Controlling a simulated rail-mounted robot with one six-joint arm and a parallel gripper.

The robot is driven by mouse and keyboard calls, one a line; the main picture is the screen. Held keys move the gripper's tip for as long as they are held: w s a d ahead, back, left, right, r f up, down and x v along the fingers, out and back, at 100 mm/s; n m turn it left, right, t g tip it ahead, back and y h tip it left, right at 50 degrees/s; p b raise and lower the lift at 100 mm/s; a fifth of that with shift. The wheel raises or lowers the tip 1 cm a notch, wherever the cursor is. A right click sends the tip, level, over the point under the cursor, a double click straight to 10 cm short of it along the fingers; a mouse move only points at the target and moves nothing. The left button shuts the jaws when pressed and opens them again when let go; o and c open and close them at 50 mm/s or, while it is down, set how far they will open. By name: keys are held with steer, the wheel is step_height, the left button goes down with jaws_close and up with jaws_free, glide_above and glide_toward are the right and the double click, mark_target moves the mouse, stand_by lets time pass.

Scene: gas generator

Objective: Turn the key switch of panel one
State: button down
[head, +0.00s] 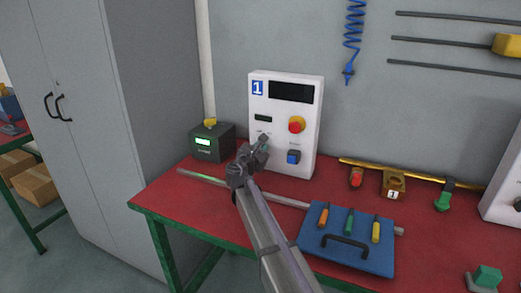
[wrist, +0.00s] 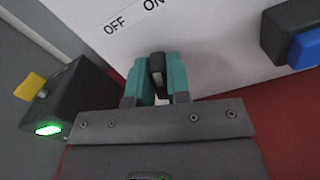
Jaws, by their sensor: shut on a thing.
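Panel one (head: 311,125) is a white box with a blue "1" label, standing upright at the back of the red table. My gripper (head: 263,143) is at the panel's lower left. In the wrist view its teal fingers (wrist: 158,82) are shut on the dark key switch (wrist: 157,66), just below the printed "OFF" and "ON" marks. In the head view the gripper hides the key switch. The blue switch also shows in the wrist view (wrist: 306,48).
A dark box with a green light (head: 209,142) stands left of the panel. A blue case (head: 347,253) with several screwdrivers lies in front, beside a grey rod (head: 283,199). A brass rod and small tools lie to the right. A grey cabinet (head: 150,90) stands at left.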

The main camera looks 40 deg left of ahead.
steer(key=n, duration=0.4)
steer(key=shift+a+n, duration=0.1)
steer(key=shift+n, duration=0.2)
steer(key=n, duration=0.4)
steer(key=shift+a+n, duration=0.15)
steer(key=shift+n, duration=0.25)
steer(key=c, duration=1.1)
jaws_free()
steer(key=v, duration=1.1)
